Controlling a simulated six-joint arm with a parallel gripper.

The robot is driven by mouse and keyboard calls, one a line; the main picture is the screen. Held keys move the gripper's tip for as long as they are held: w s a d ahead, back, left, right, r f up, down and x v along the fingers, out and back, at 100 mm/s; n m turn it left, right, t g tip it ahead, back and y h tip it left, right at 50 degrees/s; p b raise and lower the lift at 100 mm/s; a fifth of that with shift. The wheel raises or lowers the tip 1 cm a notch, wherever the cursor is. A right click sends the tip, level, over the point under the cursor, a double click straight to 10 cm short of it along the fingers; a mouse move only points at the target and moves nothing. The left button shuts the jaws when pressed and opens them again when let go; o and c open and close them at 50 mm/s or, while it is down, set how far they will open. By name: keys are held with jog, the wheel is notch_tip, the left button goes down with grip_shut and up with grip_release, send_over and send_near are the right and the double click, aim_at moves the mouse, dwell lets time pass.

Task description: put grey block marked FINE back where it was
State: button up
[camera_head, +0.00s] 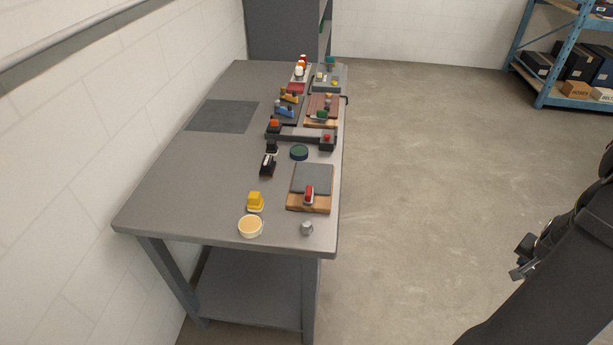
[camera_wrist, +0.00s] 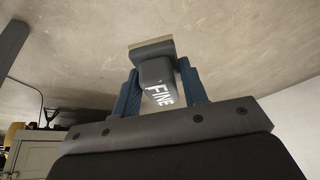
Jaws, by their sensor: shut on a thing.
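The grey block marked FINE (camera_wrist: 155,80) is between the two blue fingers of my gripper (camera_wrist: 160,84) in the wrist view. White letters FINE show on its side, and a beige slab is at its far end. My gripper is shut on it. In the head view my gripper (camera_head: 527,257) is at the right, above the floor and well away from the workbench (camera_head: 180,190). The block is too small and dark to make out there. The spot where the block stood before cannot be told from these frames.
Several tools crowd the far end. A dark mat (camera_head: 222,116) lies bare. Blue shelving (camera_head: 552,70) stands back right.

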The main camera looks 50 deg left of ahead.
jog(key=s+a+r+n+y, duration=0.1)
jog(key=s+a+r+n, duration=0.15)
jog(key=a, duration=0.95)
jog(key=s+a+r+n+g+y, duration=0.1)
jog(key=s+a+r+n, duration=0.15)
jog(key=a, duration=1.05)
jog(key=s+a+r+n+y, duration=0.1)
jog(key=s+a+r+n, duration=0.15)
jog(key=a, duration=0.95)
jog(key=s+a+r+n+g, duration=0.1)
jog(key=s+a+r+n, duration=0.25)
jog(key=s+a, duration=0.85)
jog(key=n+y, duration=0.1)
jog(key=n, duration=0.2)
send_over(262, 185)
jog(key=d, duration=0.2)
jog(key=shift+g, duration=0.4)
notch_tip(262, 185, down, 5)
jog(key=shift+s+a+r, duration=0.1)
jog(key=shift+s+a, duration=0.05)
jog(key=shift+s+a+f+m, duration=0.2)
jog(key=shift+f+m, duration=0.1)
jog(key=shift+f, duration=1.85)
jog(key=shift+f, duration=0.1)
